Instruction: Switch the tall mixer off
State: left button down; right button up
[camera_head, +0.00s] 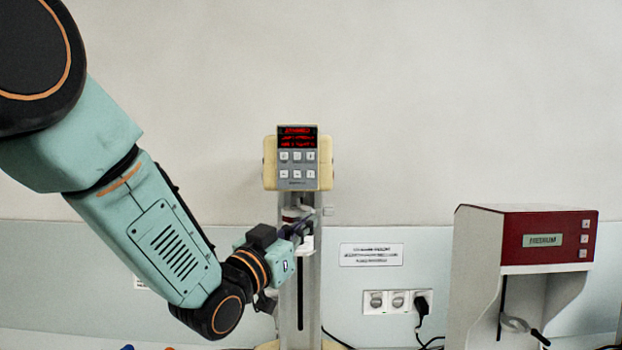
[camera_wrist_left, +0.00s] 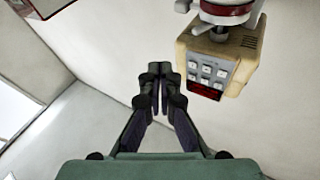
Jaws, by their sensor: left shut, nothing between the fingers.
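The tall mixer has a cream head (camera_head: 268,165) on a grey column (camera_head: 312,290). Its front panel (camera_head: 298,184) carries a lit red display (camera_head: 297,137) above two rows of buttons (camera_head: 297,165). In the left wrist view the mixer head (camera_wrist_left: 188,50) appears upside down at the upper right, with its buttons (camera_wrist_left: 207,73) and red display (camera_wrist_left: 203,91). My left gripper (camera_head: 303,227) is shut and empty, in front of the column and below the panel. It also shows in the left wrist view (camera_wrist_left: 162,74), left of the panel and apart from it. My right gripper is out of view.
A red and white machine (camera_head: 548,226) with a small screen stands at the right. Wall sockets (camera_head: 398,301) with a black plug and a cable are between it and the mixer. The wall area above and around the mixer head is free.

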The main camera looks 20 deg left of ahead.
aim_at(307, 178)
pick_arm(q)
notch_tip(307, 178, up, 8)
jog(key=s+m+t+h, duration=0.1)
jog(key=shift+d+r+t+h, duration=0.25)
jog(key=shift+t+h, duration=0.05)
jog(key=w, duration=0.2)
jog(key=w+a+p, duration=0.1)
jog(key=w, duration=0.1)
jog(key=w+a+p, duration=0.1)
jog(key=w, duration=0.2)
jog(key=shift+f, duration=0.3)
jog(key=shift+w+a, duration=0.15)
jog(key=shift+w, duration=0.45)
jog(key=shift+w, duration=0.1)
dwell(0.7)
jog(key=shift+w+a+f, duration=0.15)
jog(key=shift+w, duration=0.25)
